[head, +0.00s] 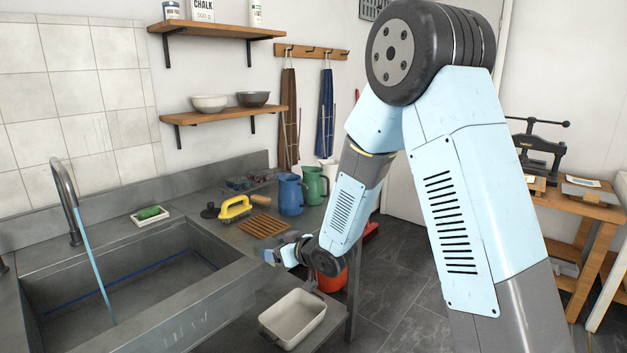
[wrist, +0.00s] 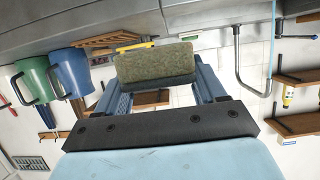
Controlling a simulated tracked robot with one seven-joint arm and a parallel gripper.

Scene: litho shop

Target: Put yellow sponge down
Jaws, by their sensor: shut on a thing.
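The yellow sponge (wrist: 155,62) shows in the wrist view as a speckled olive-yellow block with a darker underside in the picture. It sits between the two blue fingers of my gripper (wrist: 160,88), which is shut on it. In the head view my gripper (head: 284,254) is near the counter's front edge, right of the sink and behind the white tray in the picture. The sponge cannot be made out clearly there. The gap between the sponge and any surface cannot be told.
The stone sink (head: 190,318) is at left under a running tap (head: 66,195). A white dish (head: 138,219) holds a green block (head: 149,212). A white tray (head: 267,322) is in front.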

